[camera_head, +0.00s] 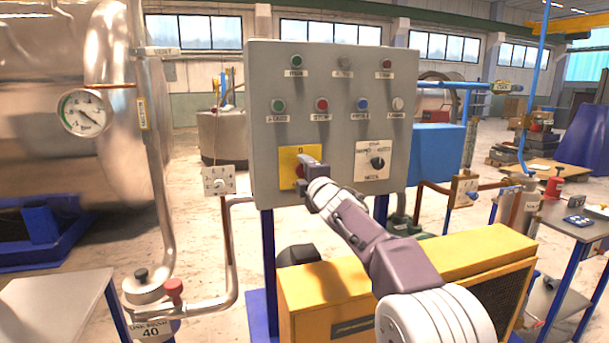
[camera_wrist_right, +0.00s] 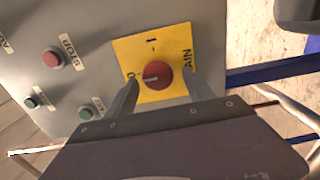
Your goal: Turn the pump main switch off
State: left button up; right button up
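The main switch is a red round knob (camera_wrist_right: 157,75) on a yellow plate (camera_wrist_right: 130,50) marked "I", "0" and "MAIN" in the right wrist view. A short pale mark on the knob appears to lie toward the "0" side. In the head view the yellow plate (camera_head: 288,158) is at the lower left of the grey control panel (camera_head: 325,130), and my right gripper (camera_head: 302,172) largely covers the knob. In the right wrist view my right gripper (camera_wrist_right: 161,80) is open, one finger on each side of the knob. I cannot tell whether they touch it. My left gripper is out of view.
A selector switch (camera_head: 377,162) on a cream plate sits right of the yellow plate. Several push buttons and lamps are above. A yellow machine housing (camera_head: 330,290) stands below the panel. A pressure gauge (camera_head: 85,112) and pipes are at the left.

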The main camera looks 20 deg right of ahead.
jog(key=s+b, duration=0.2)
jog(key=s, duration=0.7)
jog(key=shift+d, duration=0.2)
